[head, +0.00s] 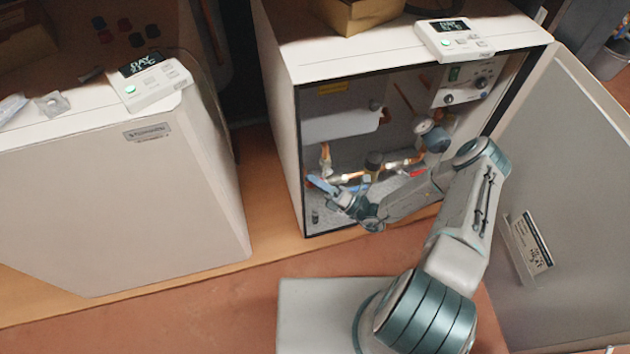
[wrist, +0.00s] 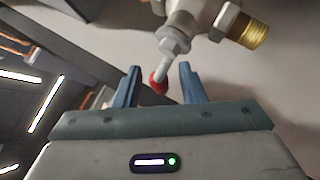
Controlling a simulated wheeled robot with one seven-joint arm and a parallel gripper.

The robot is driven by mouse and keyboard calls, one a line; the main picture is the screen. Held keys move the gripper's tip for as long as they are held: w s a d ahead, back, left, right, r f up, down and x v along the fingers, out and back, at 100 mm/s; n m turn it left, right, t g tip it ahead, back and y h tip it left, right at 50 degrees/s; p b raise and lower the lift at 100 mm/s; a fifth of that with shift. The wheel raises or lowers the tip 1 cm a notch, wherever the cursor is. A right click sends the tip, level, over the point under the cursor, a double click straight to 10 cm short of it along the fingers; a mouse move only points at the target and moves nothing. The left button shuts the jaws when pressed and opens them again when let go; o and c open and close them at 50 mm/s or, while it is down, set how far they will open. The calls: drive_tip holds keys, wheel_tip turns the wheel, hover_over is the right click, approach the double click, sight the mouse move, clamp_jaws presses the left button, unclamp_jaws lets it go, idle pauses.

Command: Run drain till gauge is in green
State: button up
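The open heat pump cabinet (head: 290,130) holds pipes and fittings. My gripper (head: 322,185) is low inside its left front. In the wrist view my gripper (wrist: 158,80) is open, with its two blue fingers apart. A small grey lever with a red tip (wrist: 157,84) lies between the fingertips in the picture; I cannot tell whether either finger touches it. The lever hangs from a grey metal valve (wrist: 195,14) with a brass threaded outlet (wrist: 250,34). A round, pale-faced part (head: 424,125), possibly the gauge, sits at the cabinet's right; its reading is too small to tell.
A control panel (head: 464,80) with a knob is at the cabinet's upper right. The cabinet door (head: 570,190) stands open to the right. A closed white unit (head: 120,200) is at left. A cardboard box (head: 355,14) and a thermostat display (head: 455,38) are on top.

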clamp_jaws()
drive_tip(key=shift+n+g+p, duration=0.3)
drive_tip(key=shift+n+p, duration=0.1)
drive_tip(key=n+h+p, duration=0.1)
drive_tip(key=n+g+p, duration=0.1)
drive_tip(key=shift+d+f+h+p, duration=0.1)
drive_tip(key=shift+f+h+p, duration=0.25)
drive_tip(key=shift+h+p, duration=0.05)
drive_tip(key=n+h+p, duration=0.1)
drive_tip(key=f+g+h+p, duration=0.1)
drive_tip(key=shift+w+d+n+g+p, duration=0.1)
drive_tip(key=shift+d+n+g+p, duration=0.2)
drive_tip(key=shift+n+p, duration=0.1)
drive_tip(key=shift+d+f+n+h+p, duration=0.1)
drive_tip(key=shift+f+n+h+p, duration=0.35)
drive_tip(key=shift+h+p, duration=0.2)
drive_tip(key=shift+f, duration=0.1)
unclamp_jaws()
